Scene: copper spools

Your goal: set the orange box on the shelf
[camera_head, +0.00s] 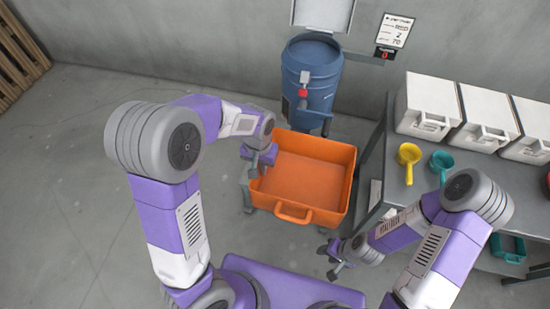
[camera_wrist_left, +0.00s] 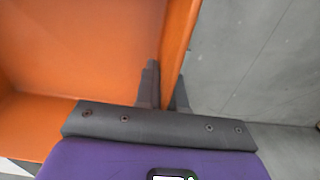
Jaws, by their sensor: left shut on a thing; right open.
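The orange box (camera_head: 305,172) is an open, empty bin with a handle on its near side. It sits on a low grey stand (camera_head: 246,190) in front of the blue barrel. My left gripper (camera_head: 254,172) is at the box's left wall and shut on it. In the left wrist view, its fingers (camera_wrist_left: 163,90) straddle the wall of the orange box (camera_wrist_left: 90,45), one inside and one outside. My right gripper (camera_head: 333,261) is open and empty, below and right of the box, near the table. I cannot tell which surface is the shelf.
A grey table (camera_head: 395,177) at the right holds white bins (camera_head: 428,106), a yellow scoop (camera_head: 408,155) and a teal scoop (camera_head: 441,162). A teal container (camera_head: 508,248) is below it. A blue barrel (camera_head: 318,78) stands behind the box. Floor (camera_head: 70,150) at left is clear.

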